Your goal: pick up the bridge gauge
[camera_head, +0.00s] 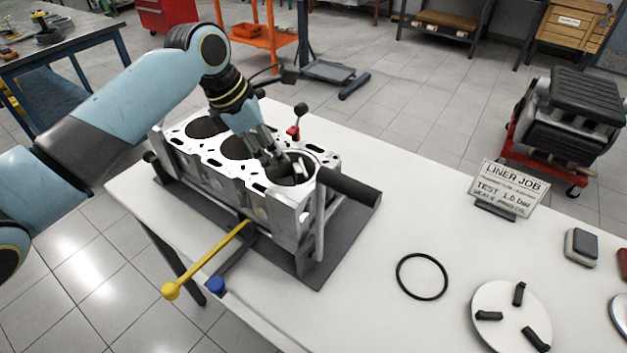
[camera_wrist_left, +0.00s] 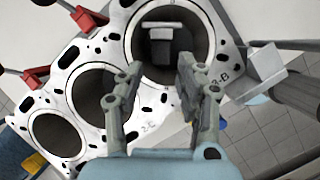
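A grey T-shaped piece, which looks like the bridge gauge (camera_wrist_left: 162,42), shows at the end bore of the engine block (camera_wrist_left: 99,55) in the left wrist view. It has a pale bar on top and a darker body below; I cannot tell what it rests on. In the head view it is small and partly covered by my fingers (camera_head: 299,169). My left gripper (camera_wrist_left: 158,66) is open, its fingers apart just short of the piece with nothing between them. In the head view the left gripper (camera_head: 278,160) is over the end bore. My right gripper is not in view.
The block stands on a dark mat (camera_head: 318,272) on a white table (camera_head: 400,205). A yellow-handled lever (camera_head: 205,262) and a black cylinder (camera_head: 348,188) stick out.

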